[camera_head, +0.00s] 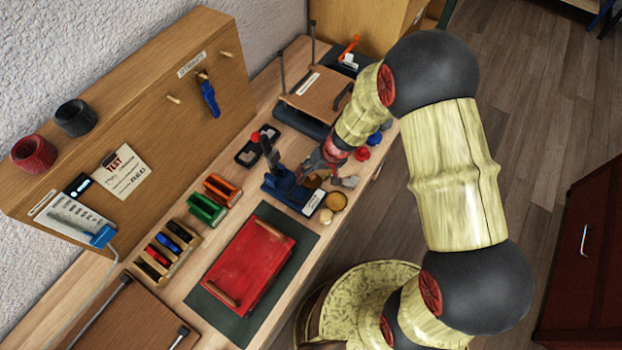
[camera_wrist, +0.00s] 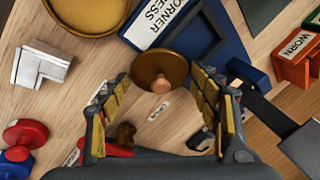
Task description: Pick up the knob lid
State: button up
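The knob lid (camera_wrist: 148,66) is a round bronze-brown disc with a small pinkish-tan knob (camera_wrist: 161,86) at its middle. In the wrist view it lies between and just beyond my fingertips. My gripper (camera_wrist: 160,76) is open, with one padded finger on each side of the lid and a visible gap to the knob. In the head view my gripper (camera_head: 325,179) is low over the bench beside the blue corner press (camera_head: 284,188), and the lid there is partly hidden by the fingers.
A round brass dish (camera_wrist: 88,14) and a silvery angled block (camera_wrist: 42,67) lie close by. The blue press (camera_wrist: 233,42) borders the lid. Red and blue knobs (camera_wrist: 24,134) are at lower left. Orange (camera_head: 222,188) and green (camera_head: 206,208) holders and a red tray (camera_head: 249,262) stand farther along the bench.

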jog(key=c, duration=0.5)
jog(key=shift+c, duration=0.2)
jog(key=shift+r, duration=0.1)
